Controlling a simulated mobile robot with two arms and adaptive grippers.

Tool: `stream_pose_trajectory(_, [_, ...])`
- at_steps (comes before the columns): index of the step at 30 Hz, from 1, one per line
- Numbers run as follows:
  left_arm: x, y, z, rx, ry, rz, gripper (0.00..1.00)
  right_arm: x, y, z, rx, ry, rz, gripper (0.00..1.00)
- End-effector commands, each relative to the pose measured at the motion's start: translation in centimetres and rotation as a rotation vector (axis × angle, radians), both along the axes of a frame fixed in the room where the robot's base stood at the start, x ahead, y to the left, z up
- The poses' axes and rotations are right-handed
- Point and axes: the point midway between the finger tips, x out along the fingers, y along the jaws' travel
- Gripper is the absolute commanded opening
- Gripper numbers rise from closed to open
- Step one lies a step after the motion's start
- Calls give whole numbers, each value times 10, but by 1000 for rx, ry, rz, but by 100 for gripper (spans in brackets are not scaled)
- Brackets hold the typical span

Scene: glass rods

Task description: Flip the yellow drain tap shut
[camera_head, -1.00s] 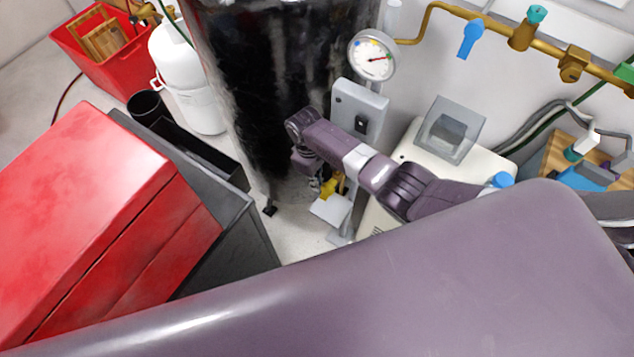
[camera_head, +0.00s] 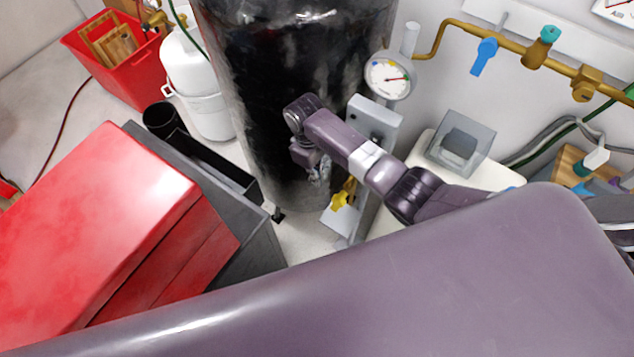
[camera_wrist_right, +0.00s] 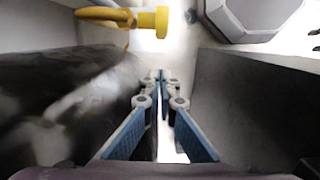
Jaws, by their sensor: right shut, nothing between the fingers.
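The yellow drain tap (camera_head: 341,200) is low down by the grey post, near the foot of the black tank (camera_head: 290,70). In the right wrist view the yellow tap (camera_wrist_right: 110,16) is at the upper left, its handle lying roughly sideways and ending in a round knob. My right gripper (camera_head: 319,180) is just up and left of the tap in the head view, beside the tank. In the right wrist view its fingers (camera_wrist_right: 162,76) are together and empty, apart from the tap. My left gripper is in no view.
A grey post with a box (camera_head: 374,122) and a round gauge (camera_head: 390,76) stands right of the tank. A pale cabinet (camera_head: 430,152) is farther right. A red box (camera_head: 110,230) and a dark grey case (camera_head: 250,225) stand left. Bare floor shows between.

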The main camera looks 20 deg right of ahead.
Motion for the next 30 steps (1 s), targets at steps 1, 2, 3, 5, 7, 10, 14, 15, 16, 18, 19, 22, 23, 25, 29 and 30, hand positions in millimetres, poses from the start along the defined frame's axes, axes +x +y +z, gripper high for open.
stream_pose_trajectory(1, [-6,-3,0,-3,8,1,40,2,1,10,2,-4,1,0])
stream_pose_trajectory(2, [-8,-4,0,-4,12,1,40,2,1,15,2,-4,1,0])
stream_pose_trajectory(3, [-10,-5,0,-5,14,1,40,2,2,20,2,-4,1,0])
stream_pose_trajectory(5, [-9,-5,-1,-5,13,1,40,3,2,27,3,-3,1,0])
stream_pose_trajectory(7, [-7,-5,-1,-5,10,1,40,3,2,34,1,-2,0,0])
stream_pose_trajectory(10, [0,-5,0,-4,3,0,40,3,2,38,1,-1,0,0])
stream_pose_trajectory(14, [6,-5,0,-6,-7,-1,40,2,2,40,0,0,0,0])
stream_pose_trajectory(15, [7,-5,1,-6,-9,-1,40,2,2,39,0,0,0,0])
stream_pose_trajectory(16, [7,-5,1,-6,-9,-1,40,2,2,39,0,0,0,0])
stream_pose_trajectory(18, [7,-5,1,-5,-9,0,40,3,2,39,1,-1,0,0])
stream_pose_trajectory(19, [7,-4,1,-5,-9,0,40,3,2,39,1,-1,0,0])
stream_pose_trajectory(22, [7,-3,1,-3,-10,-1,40,3,2,39,1,-1,0,0])
stream_pose_trajectory(23, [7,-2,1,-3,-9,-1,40,3,2,39,1,-1,0,0])
stream_pose_trajectory(25, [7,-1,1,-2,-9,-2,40,3,2,39,1,-1,0,0])
stream_pose_trajectory(29, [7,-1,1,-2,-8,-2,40,1,3,38,3,-1,0,0])
stream_pose_trajectory(30, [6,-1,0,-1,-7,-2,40,-1,5,37,8,-4,0,0])
